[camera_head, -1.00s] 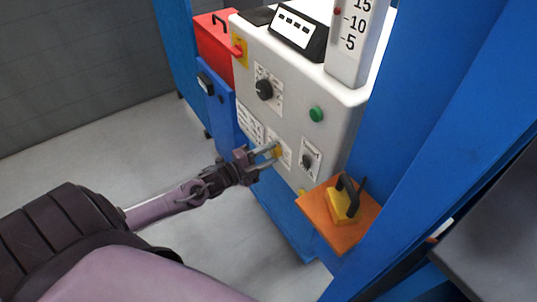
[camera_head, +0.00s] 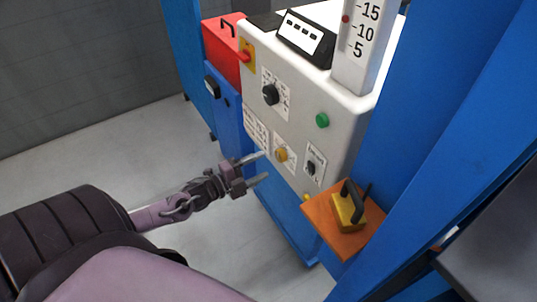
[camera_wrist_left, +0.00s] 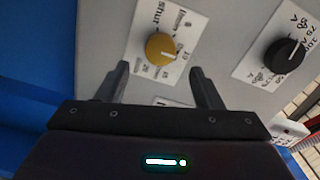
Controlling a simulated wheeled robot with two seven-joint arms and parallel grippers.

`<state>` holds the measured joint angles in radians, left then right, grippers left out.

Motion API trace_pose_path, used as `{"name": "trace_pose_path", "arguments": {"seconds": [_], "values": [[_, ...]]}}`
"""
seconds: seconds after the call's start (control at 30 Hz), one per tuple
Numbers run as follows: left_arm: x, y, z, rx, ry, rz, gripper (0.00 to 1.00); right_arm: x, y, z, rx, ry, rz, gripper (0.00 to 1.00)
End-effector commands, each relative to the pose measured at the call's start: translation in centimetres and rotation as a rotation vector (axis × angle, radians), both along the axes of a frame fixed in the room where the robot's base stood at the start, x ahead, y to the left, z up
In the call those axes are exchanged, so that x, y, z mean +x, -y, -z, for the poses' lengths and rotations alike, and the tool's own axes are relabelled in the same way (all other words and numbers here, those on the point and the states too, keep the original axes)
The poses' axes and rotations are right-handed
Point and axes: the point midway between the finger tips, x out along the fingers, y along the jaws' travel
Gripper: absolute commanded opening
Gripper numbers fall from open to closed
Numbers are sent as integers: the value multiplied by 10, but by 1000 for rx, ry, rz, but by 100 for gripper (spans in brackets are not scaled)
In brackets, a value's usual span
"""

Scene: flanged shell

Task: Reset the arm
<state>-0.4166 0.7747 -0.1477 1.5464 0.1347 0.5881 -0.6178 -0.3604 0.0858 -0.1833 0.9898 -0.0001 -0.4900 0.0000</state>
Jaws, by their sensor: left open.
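My left gripper (camera_head: 262,168) is open and empty in the head view, in front of the lower left part of a light grey control panel (camera_head: 300,103). A yellow knob (camera_head: 281,154) on the panel sits up and right of the fingertips, apart from them. In the left wrist view the yellow knob (camera_wrist_left: 160,47) shows beyond the two open fingers (camera_wrist_left: 160,85), on a white label with "shut" printed on it. A black knob (camera_wrist_left: 284,54) is to its right. My right gripper is not in view.
The panel also carries a black knob (camera_head: 271,94), a green button (camera_head: 322,120) and a small black switch (camera_head: 311,168). An orange shelf (camera_head: 335,238) with a yellow, black-handled block (camera_head: 349,208) juts out at lower right. Blue posts (camera_head: 430,110) stand at right. Open floor (camera_head: 90,150) lies left.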

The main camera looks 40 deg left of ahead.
Motion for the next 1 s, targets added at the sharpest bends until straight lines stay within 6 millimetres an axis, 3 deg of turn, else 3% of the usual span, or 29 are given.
{"name": "trace_pose_path", "arguments": {"seconds": [0.2,0.8,0.93,1.0], "values": [[-18,-7,0,1,0,1,60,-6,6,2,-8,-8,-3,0],[-19,-9,1,-2,-4,-4,60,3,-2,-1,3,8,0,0],[-24,-23,25,-39,-89,-78,60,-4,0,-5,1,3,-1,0],[-33,-36,55,-87,-192,-166,60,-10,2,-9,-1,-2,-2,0]]}}
